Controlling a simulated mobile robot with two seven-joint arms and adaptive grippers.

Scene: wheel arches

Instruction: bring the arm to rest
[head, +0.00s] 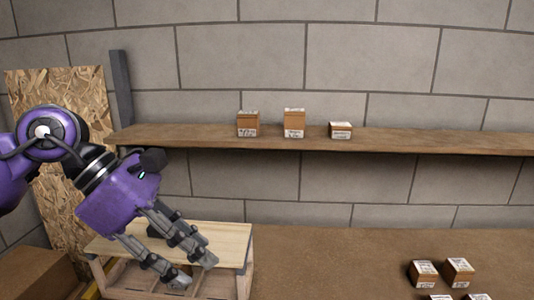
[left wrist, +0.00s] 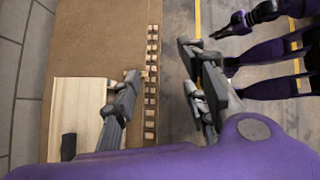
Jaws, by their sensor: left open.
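My left gripper (head: 197,272) is open and empty. It hangs tilted down to the right, in front of a pale wooden box (head: 222,238) with a plywood top. In the left wrist view its two fingers (left wrist: 162,72) stand wide apart with nothing between them. A row of small boxes (left wrist: 152,75) shows beyond the fingers along the brown table's edge. At upper right of that view is a dark gripper (left wrist: 243,22) on a purple arm, which looks like my right one; its jaw opening is too small to tell.
A wooden shelf (head: 390,140) on the block wall bears three small labelled boxes (head: 293,124). Several more boxes (head: 424,268) stand on the brown table (head: 330,262) at lower right. A chipboard panel (head: 60,95) leans at left. The table's middle is clear.

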